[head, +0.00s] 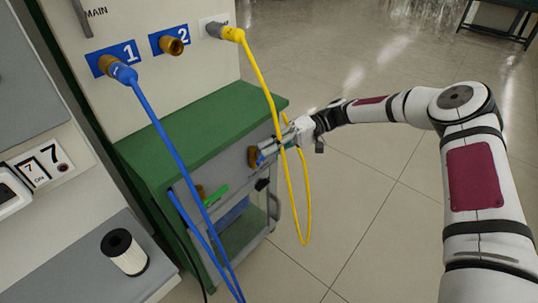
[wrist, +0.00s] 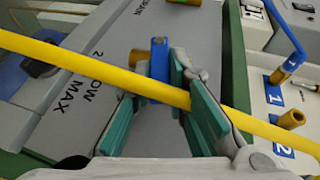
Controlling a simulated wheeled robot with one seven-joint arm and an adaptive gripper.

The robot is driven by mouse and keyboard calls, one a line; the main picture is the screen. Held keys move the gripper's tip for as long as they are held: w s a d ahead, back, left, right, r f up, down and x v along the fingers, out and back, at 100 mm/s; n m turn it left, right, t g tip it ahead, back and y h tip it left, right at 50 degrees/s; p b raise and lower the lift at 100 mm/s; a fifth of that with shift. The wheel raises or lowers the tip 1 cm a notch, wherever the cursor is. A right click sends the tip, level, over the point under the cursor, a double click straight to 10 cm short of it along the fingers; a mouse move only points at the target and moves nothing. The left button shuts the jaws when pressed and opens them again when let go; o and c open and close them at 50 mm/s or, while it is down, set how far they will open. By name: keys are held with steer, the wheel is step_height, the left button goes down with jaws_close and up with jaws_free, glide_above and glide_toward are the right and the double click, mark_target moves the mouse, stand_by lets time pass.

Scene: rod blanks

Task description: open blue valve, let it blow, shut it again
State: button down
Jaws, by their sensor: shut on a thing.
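The blue valve has a blue handle (head: 262,159) beside a brass body (head: 253,156) on the grey side panel of the green-topped cart. In the wrist view the blue handle (wrist: 159,68) stands between my fingertips, with brass behind it. My gripper (head: 273,150) is shut on this handle; its teal fingers (wrist: 160,72) lie on either side. I cannot tell whether the valve is open or shut. The yellow hose (head: 267,88) hangs past my gripper; in the wrist view the hose (wrist: 75,64) crosses the fingers and partly covers the handle. I cannot tell whether it touches them.
A green handle (head: 216,194) sits lower left on the cart (head: 180,133). Blue hose (head: 160,125) hangs from port 1; port 2 (head: 172,45) is bare brass.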

steer(key=shift+f+m+g+y+b, duration=0.5)
steer(key=shift+f+g+y+b, duration=0.3)
steer(key=shift+y+b, duration=0.45)
steer(key=c, duration=1.6)
jaws_free()
steer(key=shift+o, duration=0.2)
steer(key=shift+r, duration=0.1)
steer(key=shift+w+d, duration=0.1)
steer(key=shift+d, duration=0.05)
steer(key=v, duration=1.1)
steer(key=shift+d, duration=0.35)
steer(key=shift+w, duration=0.1)
